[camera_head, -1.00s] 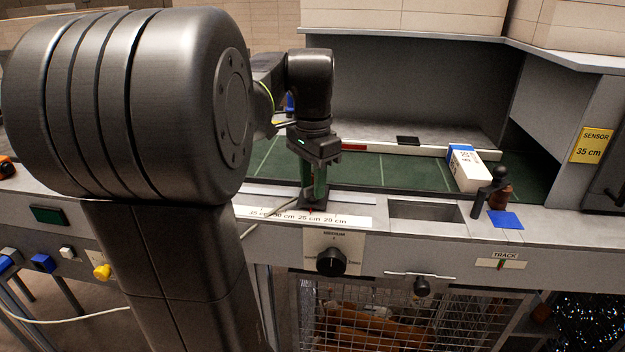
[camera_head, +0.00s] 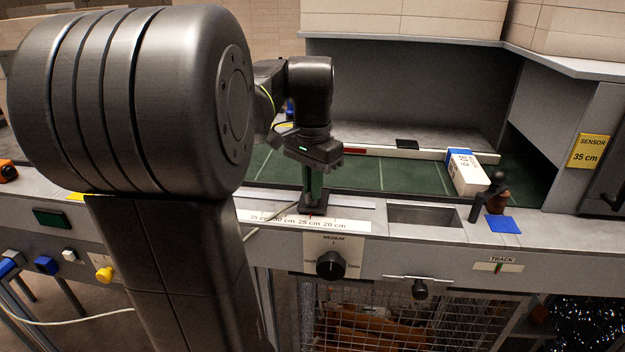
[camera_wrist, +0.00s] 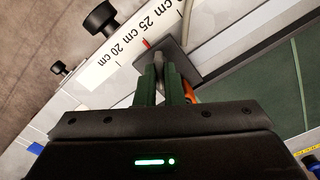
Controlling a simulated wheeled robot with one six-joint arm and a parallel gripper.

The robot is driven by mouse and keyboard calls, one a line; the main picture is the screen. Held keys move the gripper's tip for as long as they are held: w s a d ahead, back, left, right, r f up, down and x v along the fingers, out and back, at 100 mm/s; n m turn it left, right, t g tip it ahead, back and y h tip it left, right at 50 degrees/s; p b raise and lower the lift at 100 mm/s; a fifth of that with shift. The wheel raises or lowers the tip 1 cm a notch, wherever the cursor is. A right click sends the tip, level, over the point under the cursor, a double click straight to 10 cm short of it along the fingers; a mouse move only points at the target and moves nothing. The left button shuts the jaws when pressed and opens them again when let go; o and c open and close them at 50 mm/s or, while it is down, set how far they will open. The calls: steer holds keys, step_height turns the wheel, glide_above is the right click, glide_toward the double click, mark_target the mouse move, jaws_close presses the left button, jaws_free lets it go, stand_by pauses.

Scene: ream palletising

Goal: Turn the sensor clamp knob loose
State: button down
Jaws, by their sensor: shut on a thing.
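My gripper (camera_head: 312,192) points down at the scale strip along the front edge of the bench. In the wrist view its two green fingers (camera_wrist: 163,80) are shut on the sensor clamp knob (camera_wrist: 159,60), a narrow grey piece mostly hidden between them. The knob stands over a dark square clamp block (camera_wrist: 182,58), which also shows in the head view (camera_head: 322,209). A red mark on the block lies near the 25 cm print of the scale (camera_wrist: 130,42). The yellow sensor sign (camera_head: 589,151) at the right reads 35 cm.
A black selector knob (camera_head: 330,264) marked MEDIUM is on the front panel below the clamp. A white and blue ream (camera_head: 466,174) lies on the green bed at the right. A dark handle (camera_head: 490,195) stands by a blue patch. A grey cable (camera_wrist: 186,20) runs to the block.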

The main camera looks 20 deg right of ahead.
steer(key=n+p, duration=0.1)
steer(key=n, duration=0.1)
steer(key=n+p, duration=0.1)
steer(key=shift+r+n, duration=0.2)
steer(key=shift+n, duration=0.2)
steer(key=n+p, duration=0.2)
steer(key=n, duration=0.2)
steer(key=shift+n, duration=0.3)
steer(key=n+p, duration=0.1)
steer(key=n, duration=0.2)
steer(key=shift+f+n+p, duration=0.1)
steer(key=shift+n+p, duration=0.55)
steer(key=shift+n, duration=1.45)
steer(key=c, duration=1.5)
jaws_free()
steer(key=shift+c, duration=0.2)
